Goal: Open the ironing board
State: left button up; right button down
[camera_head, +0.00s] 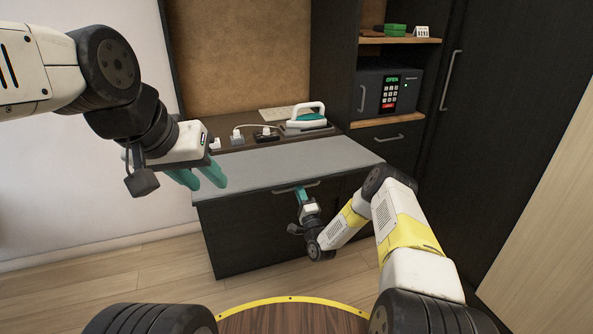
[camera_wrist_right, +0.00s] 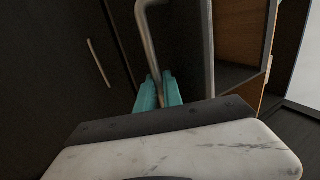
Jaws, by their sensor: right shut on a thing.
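The ironing board (camera_head: 290,158) shows as a flat grey top in front of the dark counter, above a dark cabinet front. A metal bar handle (camera_head: 312,185) sits on that front, just below the board's front edge. In the right wrist view, the teal fingers of my right gripper (camera_wrist_right: 159,92) are shut around the metal handle (camera_wrist_right: 149,40). My left gripper (camera_head: 208,184) hangs empty above the board's left end, its teal fingers apart.
A white and teal iron (camera_head: 305,121) stands on the dark counter (camera_head: 243,136) behind the board, beside plugs and sockets. A safe (camera_head: 388,92) and shelves are at the right, next to a tall dark wardrobe (camera_head: 500,110). Wooden floor (camera_head: 120,272) is clear at the left.

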jog(key=shift+w+f+t, duration=0.15)
jog(key=shift+f+t, duration=0.25)
jog(key=shift+f, duration=0.45)
jog(key=c, duration=1.8)
grip_release()
jog(key=shift+o, duration=0.2)
jog(key=v, duration=0.8)
jog(key=shift+f, duration=0.15)
